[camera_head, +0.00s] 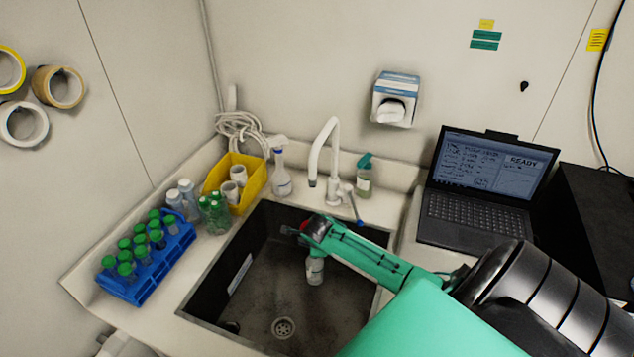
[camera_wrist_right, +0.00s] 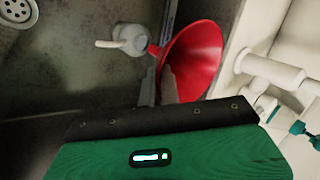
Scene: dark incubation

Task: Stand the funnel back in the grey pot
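The red funnel (camera_wrist_right: 195,58) shows in the right wrist view, its wide mouth facing right and its narrow end pointing left. My right gripper (camera_wrist_right: 160,82) has its fingers close together at the funnel's near edge and looks shut on it. In the head view my right gripper (camera_head: 306,229) is over the sink, with a bit of red at its tip; the arm hides most of the funnel. A pale grey-white vessel with a side spout (camera_wrist_right: 130,40) is beyond the funnel's narrow end. I cannot tell whether it is the grey pot. My left gripper is not in view.
The faucet (camera_head: 332,160) rises behind. A blue rack (camera_head: 150,285) of green-capped tubes and a yellow bin (camera_head: 252,180) stand left, a laptop (camera_head: 480,195) right. The sink's front is mostly clear.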

